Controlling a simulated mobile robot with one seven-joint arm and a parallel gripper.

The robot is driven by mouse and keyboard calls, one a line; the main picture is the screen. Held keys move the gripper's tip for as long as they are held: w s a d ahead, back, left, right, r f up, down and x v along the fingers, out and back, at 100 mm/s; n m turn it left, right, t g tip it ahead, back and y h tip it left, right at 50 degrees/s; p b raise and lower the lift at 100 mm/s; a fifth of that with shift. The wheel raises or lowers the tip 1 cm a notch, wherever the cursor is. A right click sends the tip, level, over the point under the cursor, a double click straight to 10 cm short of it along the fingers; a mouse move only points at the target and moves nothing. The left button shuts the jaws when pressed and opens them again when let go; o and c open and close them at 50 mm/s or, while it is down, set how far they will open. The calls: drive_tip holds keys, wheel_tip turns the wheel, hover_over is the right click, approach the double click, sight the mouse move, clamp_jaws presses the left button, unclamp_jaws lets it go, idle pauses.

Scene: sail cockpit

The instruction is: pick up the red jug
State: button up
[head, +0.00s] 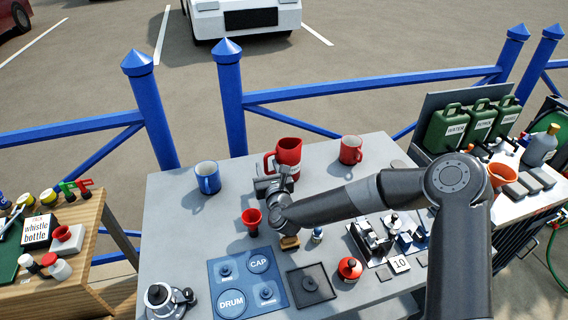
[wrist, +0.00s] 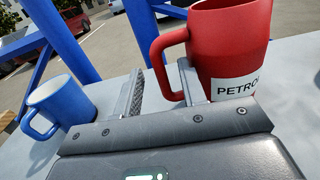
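The red jug (head: 289,152) stands upright near the far edge of the grey table. In the wrist view the jug (wrist: 235,40) has a white label reading "PETRO", partly cut off, and its handle (wrist: 157,62) points left. My gripper (head: 270,172) is low beside the jug on its handle side. In the wrist view my gripper (wrist: 162,85) is open, with a clear gap between its fingers. The handle lies between the fingers, and the right finger is close to the jug wall. I cannot tell whether either finger touches it.
A blue mug (head: 207,178) stands left of the jug and a red mug (head: 350,150) right of it.

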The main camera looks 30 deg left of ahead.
drive_tip(key=shift+w+a, duration=0.1)
clamp_jaws()
idle(0.3)
